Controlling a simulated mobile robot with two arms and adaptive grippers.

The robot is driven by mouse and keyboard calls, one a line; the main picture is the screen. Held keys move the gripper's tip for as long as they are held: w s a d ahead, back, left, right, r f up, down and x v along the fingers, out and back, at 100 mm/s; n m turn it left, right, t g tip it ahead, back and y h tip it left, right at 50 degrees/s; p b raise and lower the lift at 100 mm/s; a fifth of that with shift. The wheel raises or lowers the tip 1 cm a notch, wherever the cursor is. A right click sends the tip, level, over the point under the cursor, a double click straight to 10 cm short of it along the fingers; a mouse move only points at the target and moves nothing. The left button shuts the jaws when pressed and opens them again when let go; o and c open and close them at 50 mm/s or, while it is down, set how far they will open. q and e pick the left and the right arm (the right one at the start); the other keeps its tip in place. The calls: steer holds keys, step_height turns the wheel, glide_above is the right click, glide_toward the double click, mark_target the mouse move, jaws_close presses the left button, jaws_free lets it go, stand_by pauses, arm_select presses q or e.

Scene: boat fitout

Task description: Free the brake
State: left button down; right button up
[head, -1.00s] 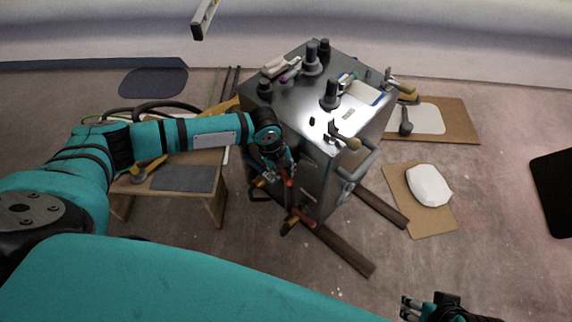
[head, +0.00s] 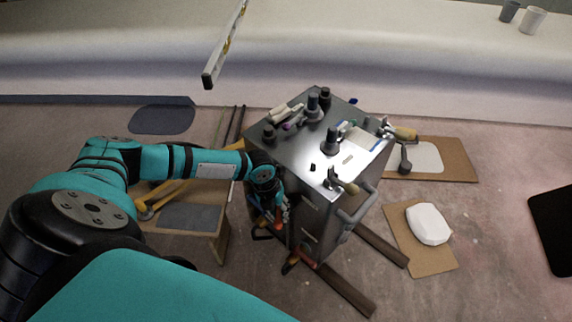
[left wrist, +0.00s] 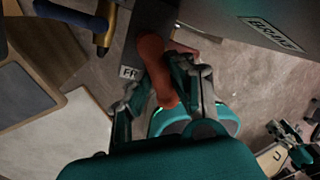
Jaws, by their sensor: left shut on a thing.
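The steel cabinet (head: 330,215) stands in the middle of the head view. In the left wrist view, its side (left wrist: 285,20) carries a label reading BRAKE. A red-orange lever handle (left wrist: 152,62) sits below and left of that label, beside a small tag (left wrist: 131,72) starting with FR. My left gripper (left wrist: 165,88) is shut on this handle, one finger on each side. In the head view the left gripper (head: 283,212) is low at the cabinet's left side, and the handle is mostly hidden. A small dark gripper (left wrist: 290,143), apparently my right one, shows at the wrist view's right edge.
Knobs, tools and a blue-edged paper crowd the cabinet top. A low wooden bench (head: 190,217) stands to its left. Dark planks and cardboard with a white bundle (head: 428,224) lie to the right. A spirit level (head: 225,45) is at the back.

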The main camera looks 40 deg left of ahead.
stand_by(0.3)
arm_select(q)
steer(key=c, duration=1.2)
jaws_free()
steer(key=shift+o, duration=0.2)
step_height(320, 180, up, 12)
steer(key=s+a, duration=0.1)
steer(key=a, duration=0.1)
steer(key=shift+a+f, duration=0.1)
